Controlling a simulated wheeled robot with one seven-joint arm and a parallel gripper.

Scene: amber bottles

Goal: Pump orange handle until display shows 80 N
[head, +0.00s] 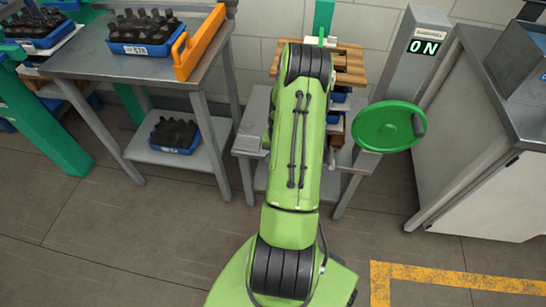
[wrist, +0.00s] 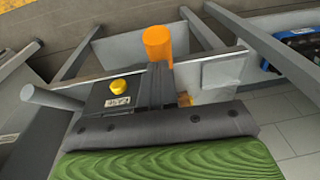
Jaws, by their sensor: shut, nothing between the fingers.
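The orange handle (wrist: 157,42) shows in the wrist view as a short upright orange cylinder, near the top middle. My gripper (wrist: 158,68) points at it with its dark fingers together and nothing between them. The fingertips overlap the lower edge of the handle in the picture; I cannot tell whether they touch it. In the head view my green arm hides the gripper and the handle. The display (head: 424,47) on the grey post reads 0 N in white on dark.
A dark box with a yellow button (wrist: 118,90) lies left of my fingers in the wrist view. In the head view a green handwheel (head: 388,126) stands right of my arm. A table (head: 90,65) with blue bins is at left, a grey cabinet (head: 470,170) at right.

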